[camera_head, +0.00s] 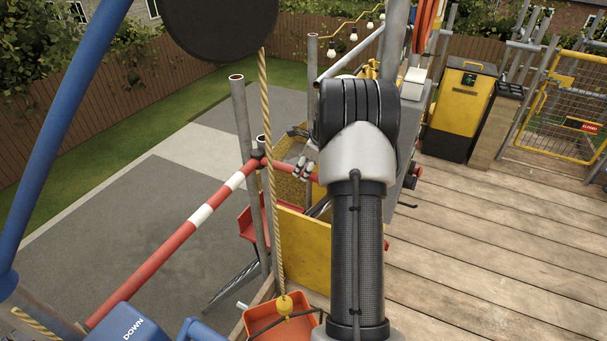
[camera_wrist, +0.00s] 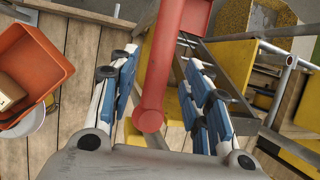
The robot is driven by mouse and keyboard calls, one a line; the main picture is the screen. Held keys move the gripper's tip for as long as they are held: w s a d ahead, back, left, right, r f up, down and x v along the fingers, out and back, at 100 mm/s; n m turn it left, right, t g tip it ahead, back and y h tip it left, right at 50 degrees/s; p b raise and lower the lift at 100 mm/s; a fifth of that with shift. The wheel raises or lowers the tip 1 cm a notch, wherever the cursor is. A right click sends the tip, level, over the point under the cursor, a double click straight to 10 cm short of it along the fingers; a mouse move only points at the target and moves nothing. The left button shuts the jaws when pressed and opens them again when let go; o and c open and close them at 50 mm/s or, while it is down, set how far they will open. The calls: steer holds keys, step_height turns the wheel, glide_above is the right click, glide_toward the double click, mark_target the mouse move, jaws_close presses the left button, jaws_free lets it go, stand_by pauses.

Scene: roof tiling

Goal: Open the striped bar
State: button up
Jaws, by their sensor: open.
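The striped bar (camera_head: 202,215), red with white bands, runs from the lower left up to a grey upright post near the middle of the head view, then a red end continues past it. My gripper (camera_head: 303,168) is at that red end, partly hidden behind my arm. In the wrist view the bar's red end (camera_wrist: 152,98) lies between the two blue-padded fingers of my gripper (camera_wrist: 163,58). The fingers are open, one on each side of the red end, with a visible gap on the right. Whether the left finger touches it I cannot tell.
A rope (camera_head: 271,180) hangs in front of the bar near the post (camera_head: 243,125). An orange bucket (camera_head: 281,318) is below it, and also shows in the wrist view (camera_wrist: 38,68). A yellow panel (camera_head: 303,250) stands beyond. Plank decking (camera_head: 480,250) is clear at right.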

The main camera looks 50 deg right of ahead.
mark_target(303, 171)
steer(key=shift+x, duration=1.6)
jaws_close()
